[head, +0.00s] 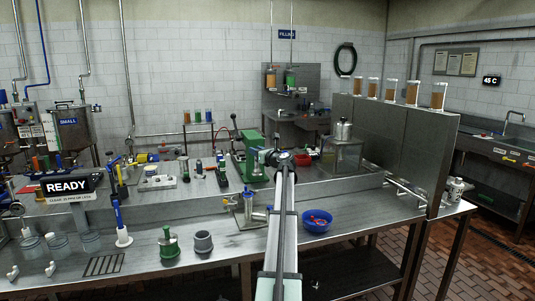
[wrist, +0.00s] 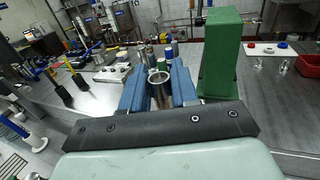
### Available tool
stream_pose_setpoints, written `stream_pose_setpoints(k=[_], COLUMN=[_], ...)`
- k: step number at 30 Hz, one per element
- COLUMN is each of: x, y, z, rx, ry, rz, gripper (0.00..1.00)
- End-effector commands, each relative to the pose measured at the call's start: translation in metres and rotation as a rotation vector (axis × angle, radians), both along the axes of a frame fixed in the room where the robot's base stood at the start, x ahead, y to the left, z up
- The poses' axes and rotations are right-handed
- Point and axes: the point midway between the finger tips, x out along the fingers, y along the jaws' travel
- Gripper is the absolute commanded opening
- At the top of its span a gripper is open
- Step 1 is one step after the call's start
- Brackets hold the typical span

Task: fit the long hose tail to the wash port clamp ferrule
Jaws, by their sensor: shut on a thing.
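My gripper (wrist: 160,86) has two blue fingers closed on a steel tubular piece (wrist: 161,92) with a round open top. It may be the long hose tail, but its lower part is hidden by my gripper. In the head view my gripper (head: 277,158) is at the far end of my arm, beside the green machine (head: 253,158), and the held piece is hard to make out. In the wrist view the green machine (wrist: 222,55) stands close on the right of the fingers. I cannot tell which fitting is the wash port clamp ferrule.
A steel stand with pipe fittings (head: 249,211) is left of my arm on the front bench. A blue bowl (head: 317,221) is right of it.

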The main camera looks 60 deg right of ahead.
Motion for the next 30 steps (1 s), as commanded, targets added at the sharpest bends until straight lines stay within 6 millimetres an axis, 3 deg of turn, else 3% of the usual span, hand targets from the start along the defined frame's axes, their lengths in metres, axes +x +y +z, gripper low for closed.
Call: stream_pose_setpoints(k=[6, 11, 30], x=[0.014, 0.017, 0.018], y=[0.036, 0.051, 0.054], z=[-0.006, -0.009, -0.011], rx=[0.000, 0.000, 0.001], ry=[0.000, 0.000, -0.001], rz=[0.201, 0.274, 0.293], gripper=[0.00, 0.00, 0.00])
